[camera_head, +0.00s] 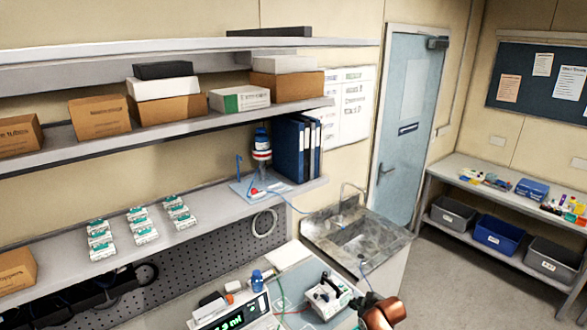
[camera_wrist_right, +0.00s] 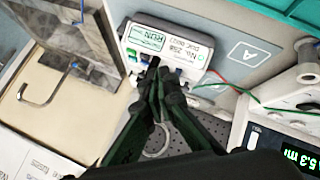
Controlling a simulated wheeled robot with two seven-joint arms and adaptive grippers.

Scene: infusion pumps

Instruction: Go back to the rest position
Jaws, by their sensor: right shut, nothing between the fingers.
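My right gripper (camera_head: 378,312) shows at the bottom of the head view, just right of a small white pump (camera_head: 327,295). In the right wrist view its dark fingers (camera_wrist_right: 158,82) are closed together with nothing between them. Their tips appear over the lower edge of the white pump (camera_wrist_right: 165,52), whose label reads RUN; I cannot tell whether they touch it. The pump sits on a grey mat (camera_head: 290,287) marked A. A larger white device (camera_head: 232,316) with a lit green readout is to its left. My left gripper is in neither view.
A sink (camera_head: 357,236) with a faucet lies behind the pump. Thin red and green leads (camera_wrist_right: 240,92) run from the pump toward the larger device. A shelf (camera_head: 190,240) with several small boxes spans the left. Open floor (camera_head: 470,285) lies to the right.

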